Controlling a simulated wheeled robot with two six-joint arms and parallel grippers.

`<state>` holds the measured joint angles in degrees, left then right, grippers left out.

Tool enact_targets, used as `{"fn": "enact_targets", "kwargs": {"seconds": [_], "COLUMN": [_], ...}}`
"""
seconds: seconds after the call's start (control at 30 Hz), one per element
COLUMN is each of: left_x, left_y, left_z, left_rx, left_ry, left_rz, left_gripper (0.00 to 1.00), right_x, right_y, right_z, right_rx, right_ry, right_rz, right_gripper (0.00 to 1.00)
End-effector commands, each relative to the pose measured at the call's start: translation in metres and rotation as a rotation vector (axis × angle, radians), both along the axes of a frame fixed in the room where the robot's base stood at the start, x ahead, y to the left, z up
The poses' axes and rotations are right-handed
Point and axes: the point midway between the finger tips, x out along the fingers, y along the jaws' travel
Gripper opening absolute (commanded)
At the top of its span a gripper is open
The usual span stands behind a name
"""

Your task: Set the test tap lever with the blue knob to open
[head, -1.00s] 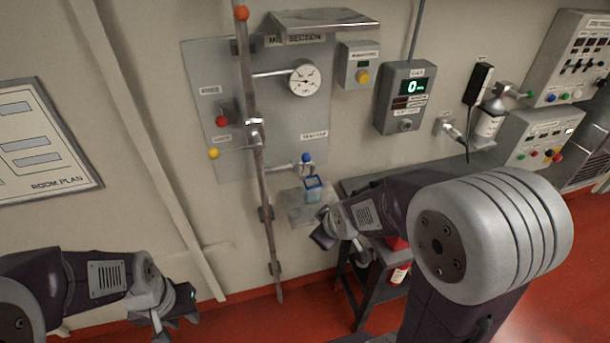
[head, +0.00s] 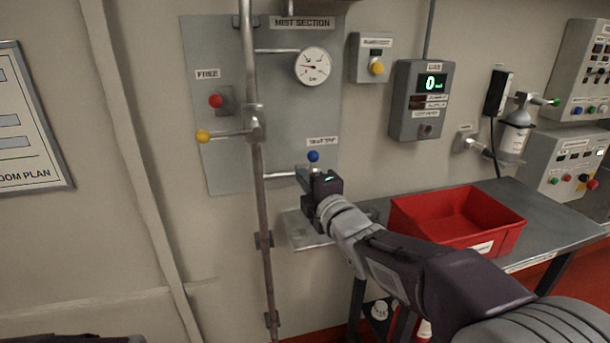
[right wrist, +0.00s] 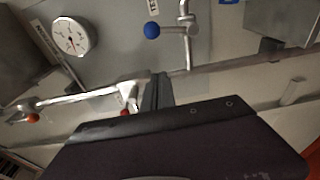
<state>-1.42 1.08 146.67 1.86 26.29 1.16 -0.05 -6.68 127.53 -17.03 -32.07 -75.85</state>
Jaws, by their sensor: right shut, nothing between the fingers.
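The test tap's blue knob (head: 313,156) shows just above my right gripper (head: 318,188), below the tap label on the grey panel. In the right wrist view the blue knob (right wrist: 152,30) sits on a short lever (right wrist: 173,29) at right angles to the tap pipe (right wrist: 188,50). My right gripper (right wrist: 157,90) is shut and empty, apart from the knob in that view. In the head view my gripper hides the tap body and most of the lever. My left gripper is out of view.
A vertical pipe (head: 257,200) stands left of the tap. A yellow knob (head: 203,137), a red knob (head: 215,101) and a gauge (head: 313,67) are on the panel. A small shelf (head: 303,232) is below the tap. A red bin (head: 460,218) stands on the bench at right.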

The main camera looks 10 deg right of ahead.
Motion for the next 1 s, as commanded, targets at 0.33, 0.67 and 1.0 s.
{"fn": "enact_targets", "kwargs": {"seconds": [0.33,0.67,1.0], "left_x": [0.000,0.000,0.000], "left_y": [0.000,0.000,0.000], "left_z": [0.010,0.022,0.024], "left_rx": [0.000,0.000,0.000], "left_ry": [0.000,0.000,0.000], "left_rz": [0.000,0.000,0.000], "left_gripper": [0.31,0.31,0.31], "right_x": [0.065,0.092,0.089], "right_y": [0.011,-0.013,-0.024], "right_z": [0.000,0.001,0.000], "right_rx": [0.001,0.000,0.001], "right_ry": [0.004,0.003,0.003], "right_rz": [0.001,-0.004,0.001], "right_gripper": [0.00,0.00,0.00]}}
